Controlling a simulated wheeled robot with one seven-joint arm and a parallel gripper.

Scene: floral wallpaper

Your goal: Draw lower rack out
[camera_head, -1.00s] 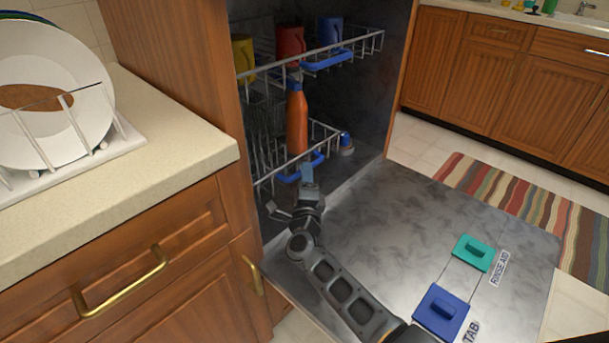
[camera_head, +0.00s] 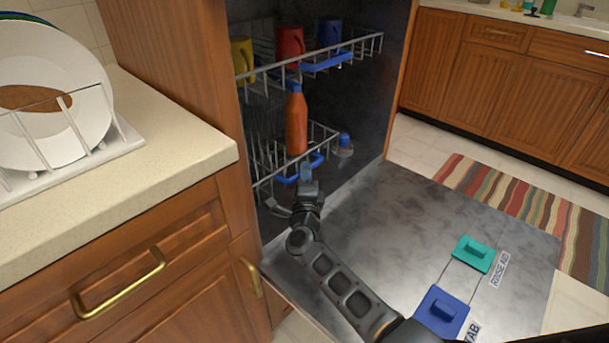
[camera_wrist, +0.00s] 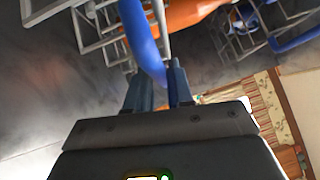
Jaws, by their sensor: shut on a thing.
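The lower rack (camera_head: 262,180) is a white wire basket inside the open dishwasher, with a blue handle (camera_head: 289,180) at its front. An orange bottle (camera_head: 296,122) stands in this rack. My gripper (camera_head: 306,172) is at the blue handle, low in the dishwasher opening. In the wrist view, the blue handle (camera_wrist: 141,40) runs down between the two fingers of my gripper (camera_wrist: 160,90), which are shut on it. The orange bottle (camera_wrist: 190,12) shows behind it there. Part of the handle is hidden by my gripper in the head view.
The upper rack (camera_head: 368,44) holds yellow, red and blue cups. The lowered dishwasher door (camera_head: 400,225) lies flat, with a green lid (camera_head: 474,254) and a blue lid (camera_head: 441,312). A counter (camera_head: 150,165) with a plate rack borders the left.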

